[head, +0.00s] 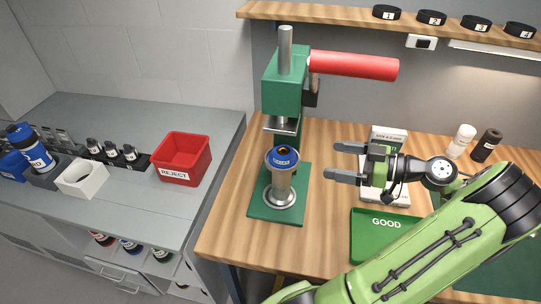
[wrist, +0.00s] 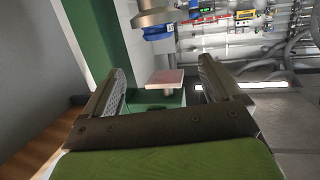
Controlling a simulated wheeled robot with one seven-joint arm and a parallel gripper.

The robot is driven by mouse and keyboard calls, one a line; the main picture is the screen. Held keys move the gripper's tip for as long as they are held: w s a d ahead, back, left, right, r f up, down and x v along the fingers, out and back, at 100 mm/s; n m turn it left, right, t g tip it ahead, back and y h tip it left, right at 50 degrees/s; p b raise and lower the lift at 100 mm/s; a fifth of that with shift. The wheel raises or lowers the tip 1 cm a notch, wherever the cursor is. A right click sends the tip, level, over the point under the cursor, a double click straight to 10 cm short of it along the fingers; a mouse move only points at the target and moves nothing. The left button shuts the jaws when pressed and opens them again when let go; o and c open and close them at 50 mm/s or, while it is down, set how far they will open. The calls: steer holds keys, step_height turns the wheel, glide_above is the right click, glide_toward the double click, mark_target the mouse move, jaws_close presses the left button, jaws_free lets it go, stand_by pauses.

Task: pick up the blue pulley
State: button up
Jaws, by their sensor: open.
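The blue pulley (head: 283,157) sits on top of an upright metal post (head: 281,186) on the green press base, below the press head. In the wrist view, the blue pulley (wrist: 158,33) appears upside down at the top, only partly visible against the metal post (wrist: 157,15). My gripper (head: 341,161) is open and empty to the right of the pulley in the head view, with its fingers pointing left toward it. In the wrist view, my gripper (wrist: 162,78) has its fingers wide apart, and the pulley lies beyond the tips.
The green press (head: 285,82) with its red handle (head: 352,65) rises above and behind the pulley. A green GOOD tray (head: 365,247) lies below my arm, and a white box (head: 388,135) stands behind the gripper. A red REJECT bin (head: 182,157) is on the left counter.

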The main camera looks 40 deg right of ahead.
steer(key=b, duration=0.2)
glide_toward(283, 150)
steer(key=x, duration=0.4)
steer(key=shift+s+a+f, duration=0.15)
steer(key=shift+f, duration=0.05)
steer(key=x, duration=0.6)
steer(key=shift+w, duration=0.2)
steer(key=shift+s, duration=0.1)
steer(key=shift+c, duration=0.2)
steer(key=c, duration=1.2)
steer(key=shift+r+p, duration=0.5)
steer(key=shift+r, duration=1.1)
steer(key=shift+c, duration=0.2)
steer(key=shift+s+d+r, duration=0.1)
steer(key=shift+d+r, duration=0.1)
steer(key=shift+r, duration=0.1)
steer(key=f+p+v, duration=0.2)
steer(key=f+v, duration=0.1)
steer(key=v, duration=1.4)
steer(key=shift+s+d+f+p, duration=0.25)
steer(key=shift+s+p, duration=0.1)
steer(key=shift+s, duration=0.15)
